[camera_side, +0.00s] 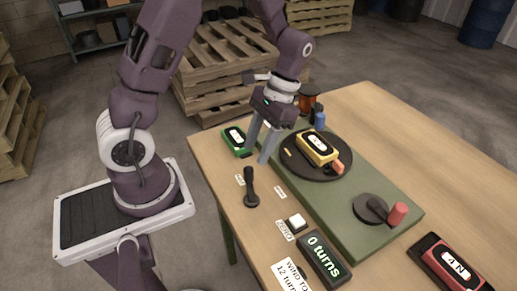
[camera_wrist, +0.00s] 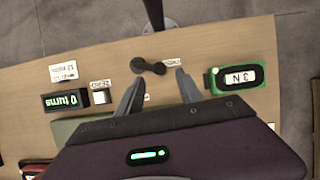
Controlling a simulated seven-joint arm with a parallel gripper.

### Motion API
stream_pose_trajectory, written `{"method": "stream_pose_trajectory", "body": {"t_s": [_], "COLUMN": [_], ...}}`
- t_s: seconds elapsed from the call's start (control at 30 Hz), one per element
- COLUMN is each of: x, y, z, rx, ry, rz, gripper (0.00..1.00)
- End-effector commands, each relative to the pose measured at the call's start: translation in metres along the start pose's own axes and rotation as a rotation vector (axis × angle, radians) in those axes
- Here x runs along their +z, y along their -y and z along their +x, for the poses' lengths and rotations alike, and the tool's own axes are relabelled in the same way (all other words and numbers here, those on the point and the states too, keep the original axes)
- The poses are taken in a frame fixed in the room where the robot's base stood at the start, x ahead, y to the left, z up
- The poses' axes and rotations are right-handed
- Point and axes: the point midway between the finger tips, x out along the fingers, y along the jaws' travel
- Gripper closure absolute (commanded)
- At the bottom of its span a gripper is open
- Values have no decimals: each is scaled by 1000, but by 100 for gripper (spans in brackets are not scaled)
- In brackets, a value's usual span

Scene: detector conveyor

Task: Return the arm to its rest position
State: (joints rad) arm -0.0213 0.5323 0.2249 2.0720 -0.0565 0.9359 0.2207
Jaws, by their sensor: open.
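My gripper (camera_side: 257,152) is open and empty above the left part of the wooden table (camera_side: 215,165). In the wrist view its two fingers (camera_wrist: 158,77) are spread apart, with a black lever (camera_wrist: 148,67) showing just beyond the gap between the tips. The same lever (camera_side: 251,190) stands on the table in the side view. A green block (camera_side: 236,140) lies beside the fingers; in the wrist view it (camera_wrist: 238,77) reads "3 N". My arm reaches in from the left, bent over the table.
A green base (camera_side: 345,208) carries a dark turntable (camera_side: 290,158) with a yellow block (camera_side: 317,148) on it, and a crank with a red knob (camera_side: 397,212). Near the front are a white button (camera_side: 296,221), a "0 turns" display (camera_side: 323,258) and a red "4 N" block (camera_side: 455,265). Pallets (camera_side: 215,75) stand behind.

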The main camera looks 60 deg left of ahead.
Motion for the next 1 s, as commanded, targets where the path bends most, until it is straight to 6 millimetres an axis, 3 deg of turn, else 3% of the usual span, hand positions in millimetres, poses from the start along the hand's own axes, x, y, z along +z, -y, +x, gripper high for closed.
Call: {"method": "stream_pose_trajectory", "body": {"t_s": [0.07,0.17,0.3,0.4,0.5,0.63,1.0], "x": [4,22,72,112,144,167,173], "y": [-3,-14,-34,-44,-50,-53,-53], "z": [-10,-43,-95,-116,-122,-122,-121], "rx": [3,14,25,23,15,6,3], "ry": [-32,-150,-396,-576,-726,-847,-883], "rz": [2,13,35,49,59,62,62], "gripper": [56,56,56,56,56,56,56]}}
